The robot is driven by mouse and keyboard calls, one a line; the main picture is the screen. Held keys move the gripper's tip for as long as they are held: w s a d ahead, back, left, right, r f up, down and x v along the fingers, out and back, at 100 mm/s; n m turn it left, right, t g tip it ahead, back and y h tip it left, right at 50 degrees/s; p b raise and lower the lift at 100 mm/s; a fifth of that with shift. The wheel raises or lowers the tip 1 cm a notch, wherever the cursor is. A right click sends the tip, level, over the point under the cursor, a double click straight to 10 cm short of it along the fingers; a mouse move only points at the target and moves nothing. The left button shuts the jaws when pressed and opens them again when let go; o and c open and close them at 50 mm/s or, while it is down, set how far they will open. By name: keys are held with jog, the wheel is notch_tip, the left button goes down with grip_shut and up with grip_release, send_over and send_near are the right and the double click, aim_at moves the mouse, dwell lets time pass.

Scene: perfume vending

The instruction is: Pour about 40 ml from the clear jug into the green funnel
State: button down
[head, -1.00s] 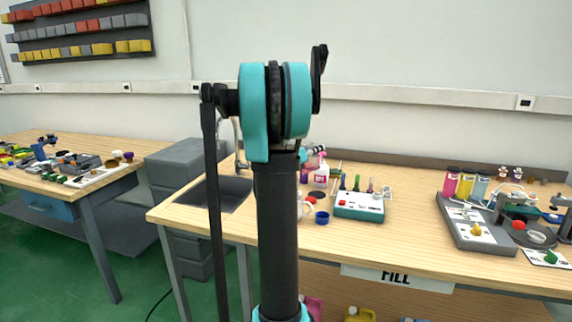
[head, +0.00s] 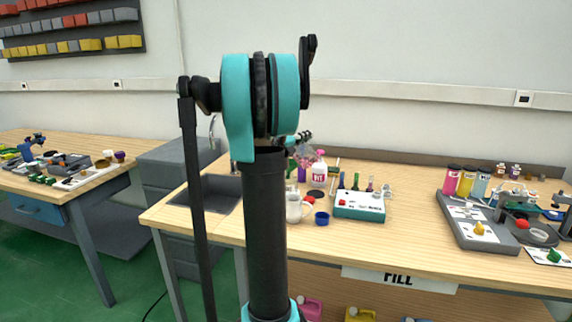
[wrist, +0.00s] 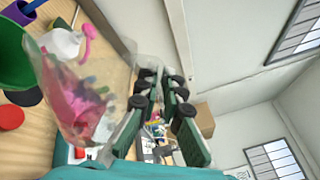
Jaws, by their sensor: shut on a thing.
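My gripper (wrist: 160,82) is shut on the clear jug (wrist: 75,95) in the wrist view. The jug is see-through, and pink shows in or through its lower part; I cannot tell how much is liquid.
A white jug (head: 295,208), a blue ring (head: 322,218) and a teal-and-white device (head: 360,206) stand on the table. A white bottle with a pink top (head: 319,172) is behind. A sink (head: 212,192) is at left. Bare wood lies right of the device.

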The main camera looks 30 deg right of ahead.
jog(key=shift+w+a+n, duration=0.1)
jog(key=shift+w+n, duration=0.2)
jog(key=shift+n, duration=0.1)
jog(key=shift+w+a+r+n+p, duration=0.15)
jog(key=shift+w+r+n+p, duration=0.3)
jog(key=shift+p, duration=0.35)
dwell(0.6)
jog(key=shift+w+n, duration=0.15)
jog(key=shift+n, duration=0.1)
jog(key=shift+s, duration=0.2)
dwell(0.4)
jog(key=shift+w+r+n+p, duration=0.15)
jog(key=shift+n+p, duration=0.15)
jog(key=shift+p, duration=0.3)
dwell(0.6)
